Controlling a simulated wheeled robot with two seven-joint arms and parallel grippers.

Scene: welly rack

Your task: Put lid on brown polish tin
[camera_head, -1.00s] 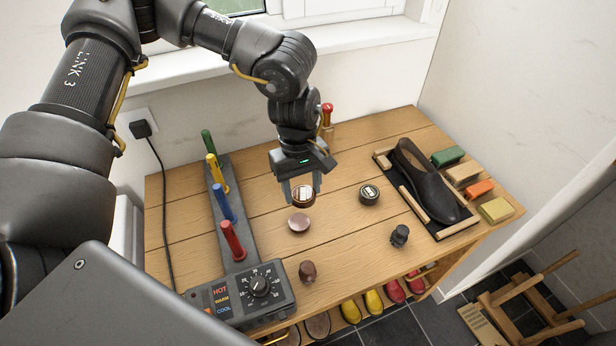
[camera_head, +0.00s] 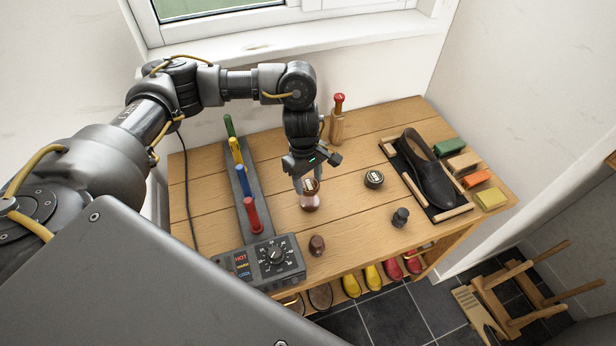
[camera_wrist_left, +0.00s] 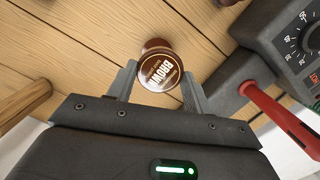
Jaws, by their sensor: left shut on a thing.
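My left gripper (camera_head: 309,188) is shut on the brown lid (camera_head: 311,185), whose pale label faces up. In the left wrist view the lid (camera_wrist_left: 160,72) reads BROWN and sits between the two fingers (camera_wrist_left: 160,86). The brown polish tin (camera_head: 309,205) is a round brown piece on the bench, just in front of the lid in the head view and partly covered by it. In the left wrist view its edge (camera_wrist_left: 157,43) shows past the lid. I cannot tell whether lid and tin touch. My right gripper is not in view.
A black tin (camera_head: 374,179) stands to the right. A brown knobbed item (camera_head: 317,245) and a black one (camera_head: 400,217) stand nearer the front. The grey rack with coloured handles (camera_head: 249,200) and dial box (camera_head: 270,262) is left; a shoe (camera_head: 430,172) lies right.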

